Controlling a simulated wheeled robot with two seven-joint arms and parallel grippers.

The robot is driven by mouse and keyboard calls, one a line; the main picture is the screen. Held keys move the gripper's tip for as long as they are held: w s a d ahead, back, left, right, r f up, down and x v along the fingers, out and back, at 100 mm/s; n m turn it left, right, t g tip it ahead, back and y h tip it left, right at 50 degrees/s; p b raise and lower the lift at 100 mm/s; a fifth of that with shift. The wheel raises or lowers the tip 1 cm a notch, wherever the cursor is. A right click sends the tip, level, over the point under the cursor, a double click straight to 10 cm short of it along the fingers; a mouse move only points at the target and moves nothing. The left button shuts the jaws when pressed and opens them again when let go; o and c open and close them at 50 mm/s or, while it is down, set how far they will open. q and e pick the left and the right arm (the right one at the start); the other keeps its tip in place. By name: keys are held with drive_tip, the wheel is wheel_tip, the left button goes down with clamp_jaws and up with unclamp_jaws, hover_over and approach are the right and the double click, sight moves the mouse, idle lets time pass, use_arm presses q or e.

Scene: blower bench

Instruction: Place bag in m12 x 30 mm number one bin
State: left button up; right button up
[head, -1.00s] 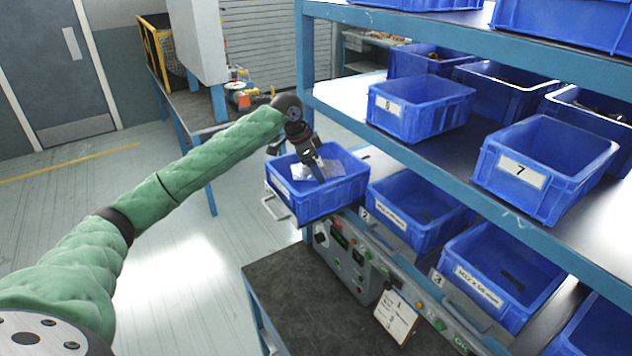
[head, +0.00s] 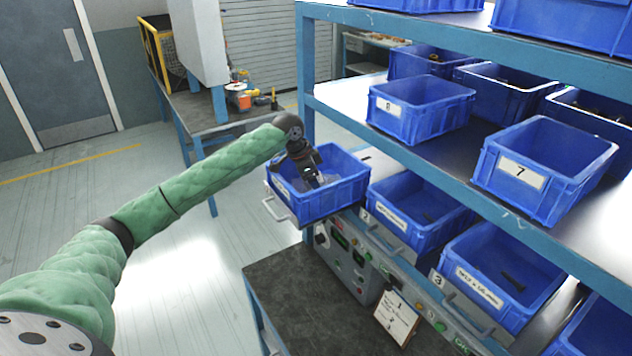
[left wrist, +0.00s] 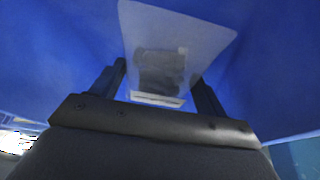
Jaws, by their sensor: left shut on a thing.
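My left gripper (head: 314,180) reaches down into the blue bin (head: 326,204) at the left end of the lower shelf. This bin has a small label and a handle on its front, but the label is too small to read. In the left wrist view the gripper (left wrist: 161,88) is shut on a clear bag (left wrist: 178,28) with dark contents, held between its two fingers. Blue bin walls (left wrist: 60,60) surround the bag there. In the head view the bag is mostly hidden behind the gripper. My right gripper is not in view.
Bin 2 (head: 392,226) and bin 3 (head: 466,284) stand to the right on the same shelf. Bin 7 (head: 520,176) and another bin (head: 392,112) are on the shelf above. A control panel (head: 352,262) and a dark bench top (head: 290,290) lie below.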

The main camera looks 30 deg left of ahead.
use_arm(q)
drive_tip(key=shift+s+f, duration=0.1)
drive_tip(key=shift+f, duration=0.25)
drive_tip(key=shift+s+d+f, duration=0.1)
drive_tip(key=shift+s+f, duration=0.05)
drive_tip(key=shift+f, duration=0.15)
drive_tip(key=o, duration=1.4)
drive_tip(key=shift+s+d+f, duration=0.1)
drive_tip(key=shift+f, duration=0.1)
drive_tip(key=shift+r, duration=0.45)
drive_tip(key=v, duration=0.8)
drive_tip(key=w+v, duration=0.1)
drive_tip(key=v, duration=0.3)
drive_tip(key=shift+r, duration=0.2)
drive_tip(key=shift+s+r, duration=0.15)
drive_tip(key=shift+r, duration=0.15)
drive_tip(key=shift+a, duration=0.2)
